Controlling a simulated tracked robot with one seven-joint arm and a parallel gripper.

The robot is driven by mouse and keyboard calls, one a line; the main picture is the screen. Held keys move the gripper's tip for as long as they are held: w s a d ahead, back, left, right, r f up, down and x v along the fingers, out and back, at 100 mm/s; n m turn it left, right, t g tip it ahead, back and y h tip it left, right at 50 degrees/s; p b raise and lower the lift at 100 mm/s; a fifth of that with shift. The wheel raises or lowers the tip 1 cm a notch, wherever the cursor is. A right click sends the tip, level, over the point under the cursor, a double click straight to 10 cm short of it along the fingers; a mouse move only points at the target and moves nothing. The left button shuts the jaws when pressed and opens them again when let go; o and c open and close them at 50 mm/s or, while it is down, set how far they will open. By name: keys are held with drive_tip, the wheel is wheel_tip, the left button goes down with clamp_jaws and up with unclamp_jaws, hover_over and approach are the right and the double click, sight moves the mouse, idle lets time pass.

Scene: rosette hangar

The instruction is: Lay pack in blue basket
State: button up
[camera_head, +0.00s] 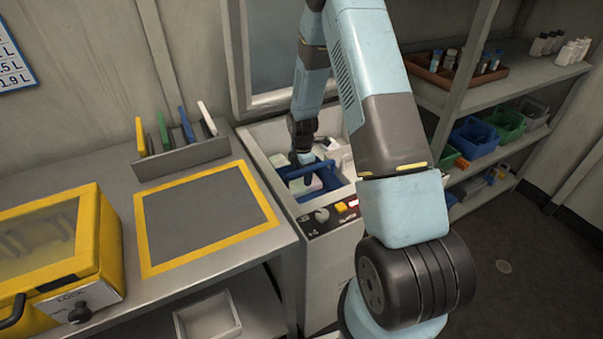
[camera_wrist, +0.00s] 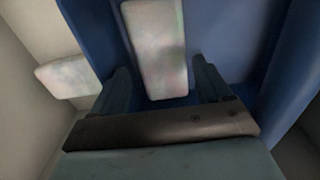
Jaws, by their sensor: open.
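The blue basket (camera_head: 327,176) sits inside an open-topped grey bin, and its blue wall fills much of the wrist view (camera_wrist: 225,35). A pale, mottled pack (camera_wrist: 155,45) lies in the basket between my fingers, with gaps on both sides. My gripper (camera_wrist: 164,82) is open and reaches down into the basket; its fingers are small and partly hidden in the head view (camera_head: 304,166). A second pale pack (camera_wrist: 68,77) lies at the left, outside the basket wall. A pale pack shows in the basket in the head view (camera_head: 303,186).
The grey bin's walls (camera_head: 262,160) surround the basket closely. A yellow-framed mat (camera_head: 205,215), a slotted rack (camera_head: 180,157) and a yellow box (camera_head: 60,255) stand left. Shelves with blue (camera_head: 474,138) and green bins (camera_head: 505,124) are right.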

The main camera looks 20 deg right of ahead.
wheel_tip(320, 180, up, 14)
wheel_tip(320, 180, up, 12)
drive_tip(key=r+m+t, duration=0.1)
drive_tip(key=m, duration=0.4)
hover_over(302, 183)
drive_tip(key=s, duration=0.5)
drive_tip(key=s+r+m+t, duration=0.3)
drive_tip(key=s+r+m, duration=0.6)
drive_tip(key=s+r, duration=0.75)
drive_tip(key=s+r+m+t, duration=0.1)
drive_tip(key=s+r+m, duration=0.1)
drive_tip(key=s+m, duration=0.4)
drive_tip(key=s, duration=0.5)
drive_tip(key=shift+s+r+t, duration=0.2)
drive_tip(key=shift+s+t, duration=0.1)
drive_tip(key=shift+a, duration=0.1)
drive_tip(key=shift+c, duration=0.5)
